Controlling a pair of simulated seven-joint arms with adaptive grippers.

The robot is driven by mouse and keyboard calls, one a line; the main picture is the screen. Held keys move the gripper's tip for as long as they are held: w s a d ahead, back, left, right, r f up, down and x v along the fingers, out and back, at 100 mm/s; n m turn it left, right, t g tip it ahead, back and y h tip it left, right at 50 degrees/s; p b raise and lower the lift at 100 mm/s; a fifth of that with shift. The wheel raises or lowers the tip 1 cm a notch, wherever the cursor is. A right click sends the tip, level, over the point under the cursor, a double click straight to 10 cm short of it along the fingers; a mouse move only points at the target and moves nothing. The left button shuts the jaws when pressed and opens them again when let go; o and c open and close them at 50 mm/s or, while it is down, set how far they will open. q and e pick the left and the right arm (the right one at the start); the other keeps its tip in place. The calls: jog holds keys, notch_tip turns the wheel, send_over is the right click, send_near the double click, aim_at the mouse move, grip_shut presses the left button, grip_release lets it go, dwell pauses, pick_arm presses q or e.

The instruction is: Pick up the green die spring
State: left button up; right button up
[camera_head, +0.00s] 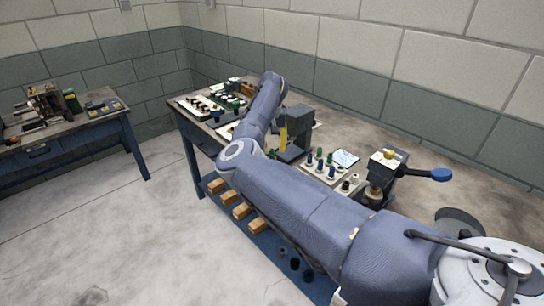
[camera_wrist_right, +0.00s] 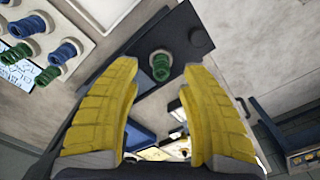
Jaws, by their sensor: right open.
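A green die spring (camera_wrist_right: 160,66) stands on a dark plate (camera_wrist_right: 122,66) in the right wrist view. My right gripper (camera_wrist_right: 159,74) is open, its yellow fingers spread with the spring seen in the gap between their tips; I cannot tell how far off it is. In the head view, the yellow of the right gripper (camera_head: 283,138) shows beside a dark upright stand (camera_head: 297,122), and I cannot make out the spring there. More green springs (camera_wrist_right: 16,52) and blue springs (camera_wrist_right: 27,26) stand on a white rack (camera_wrist_right: 78,38). My left gripper is out of view.
In the head view, the rack of springs stands right of the gripper, near a white patterned sheet (camera_head: 345,158) and a device with a blue-knobbed lever (camera_head: 441,174). Small parts crowd the bench's far left end. A second bench (camera_head: 66,129) stands at left; bare floor lies between.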

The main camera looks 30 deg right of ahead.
aim_at(272, 150)
notch_tip(272, 150, down, 4)
jog(key=shift+w+f, duration=0.1)
jog(key=shift+f, duration=0.05)
jog(key=shift+c, duration=0.5)
grip_shut()
